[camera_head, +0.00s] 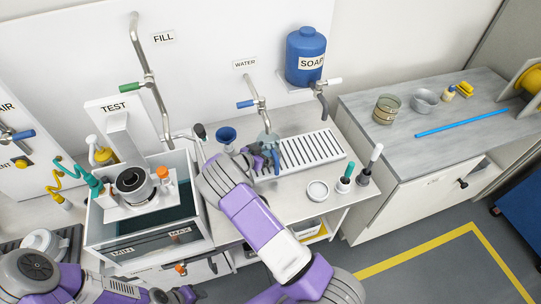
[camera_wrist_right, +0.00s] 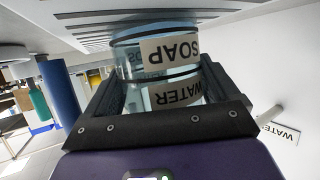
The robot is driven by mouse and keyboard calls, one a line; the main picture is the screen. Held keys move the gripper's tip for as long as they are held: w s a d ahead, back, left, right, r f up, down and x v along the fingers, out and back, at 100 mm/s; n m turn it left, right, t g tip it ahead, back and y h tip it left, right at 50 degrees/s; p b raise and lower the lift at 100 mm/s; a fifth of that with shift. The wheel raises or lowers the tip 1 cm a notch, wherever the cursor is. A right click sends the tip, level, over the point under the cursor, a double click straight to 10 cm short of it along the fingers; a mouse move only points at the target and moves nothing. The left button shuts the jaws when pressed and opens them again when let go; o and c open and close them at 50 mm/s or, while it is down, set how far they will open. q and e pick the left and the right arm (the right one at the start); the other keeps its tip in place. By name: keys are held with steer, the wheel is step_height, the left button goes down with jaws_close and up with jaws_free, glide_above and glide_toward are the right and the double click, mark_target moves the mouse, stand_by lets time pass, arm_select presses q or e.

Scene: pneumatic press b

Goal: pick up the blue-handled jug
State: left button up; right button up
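The jug is clear and bluish, with dark bands and SOAP and WATER labels. In the right wrist view the jug (camera_wrist_right: 158,72) stands between the two dark fingers of my right gripper (camera_wrist_right: 162,85); whether they press on it is unclear. In the head view the jug (camera_head: 268,139) shows under the water tap at the left end of the slatted drain, with its blue handle (camera_head: 276,160) on the near side. My right gripper (camera_head: 258,155) is beside it, partly hidden by my wrist. My left gripper (camera_head: 185,294) is low at the bottom edge, its fingers unclear.
The water tap (camera_head: 257,103) hangs just above the jug. A blue funnel (camera_head: 226,135) is left of it. A blue soap tank (camera_head: 306,55) is on the wall. The water tank (camera_head: 150,228) is left.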

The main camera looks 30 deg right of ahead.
steer(key=c, duration=0.6)
steer(key=shift+r, duration=0.1)
